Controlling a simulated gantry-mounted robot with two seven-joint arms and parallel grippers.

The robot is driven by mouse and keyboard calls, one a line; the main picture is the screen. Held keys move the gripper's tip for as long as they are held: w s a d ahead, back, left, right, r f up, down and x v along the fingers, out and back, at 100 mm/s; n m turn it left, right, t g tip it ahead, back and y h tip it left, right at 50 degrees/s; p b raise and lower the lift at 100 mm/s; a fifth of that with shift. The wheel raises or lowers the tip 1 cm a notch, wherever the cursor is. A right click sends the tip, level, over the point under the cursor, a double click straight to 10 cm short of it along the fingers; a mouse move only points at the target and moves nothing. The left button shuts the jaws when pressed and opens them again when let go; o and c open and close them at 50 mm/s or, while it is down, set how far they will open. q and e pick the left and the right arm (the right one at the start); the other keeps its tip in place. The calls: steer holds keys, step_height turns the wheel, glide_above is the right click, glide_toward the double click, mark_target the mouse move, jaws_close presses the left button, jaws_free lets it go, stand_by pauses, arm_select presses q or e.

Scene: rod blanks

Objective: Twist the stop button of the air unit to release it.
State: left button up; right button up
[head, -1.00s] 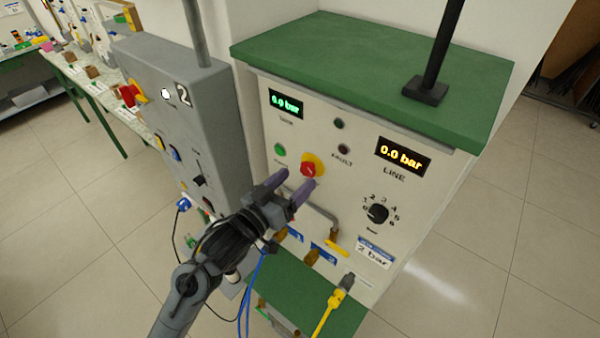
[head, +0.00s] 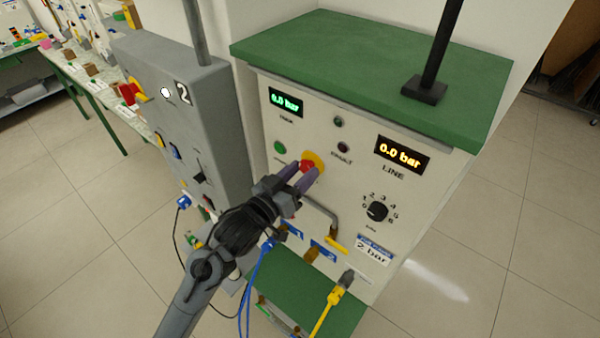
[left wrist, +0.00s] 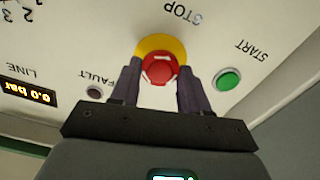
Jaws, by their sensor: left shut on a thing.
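The red stop button (head: 307,166) sits on a yellow ring (head: 316,157) on the pale front panel of the air unit (head: 340,210). My left gripper (head: 302,172) is at the button, its two dark purple fingers one on each side of it. In the left wrist view the red button (left wrist: 159,68) shows between the fingertips of the left gripper (left wrist: 158,80), with the yellow ring (left wrist: 160,44) behind it. The gripper is shut on the button. My right gripper is not in view.
A green start button (head: 280,147) is left of the stop button. A handle (head: 322,212) and a black selector knob (head: 377,211) are to the right and below. A grey cabinet (head: 185,120) stands close on the left. Displays read 0.0 bar.

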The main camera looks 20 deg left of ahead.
arm_select(q)
steer(key=shift+m, duration=0.3)
steer(key=m, duration=0.3)
steer(key=shift+f+m, duration=0.15)
steer(key=shift+m, duration=1.95)
steer(key=o, duration=1.1)
steer(key=shift+w+d, duration=0.1)
steer(key=shift+c, duration=0.2)
steer(key=shift+s, duration=0.2)
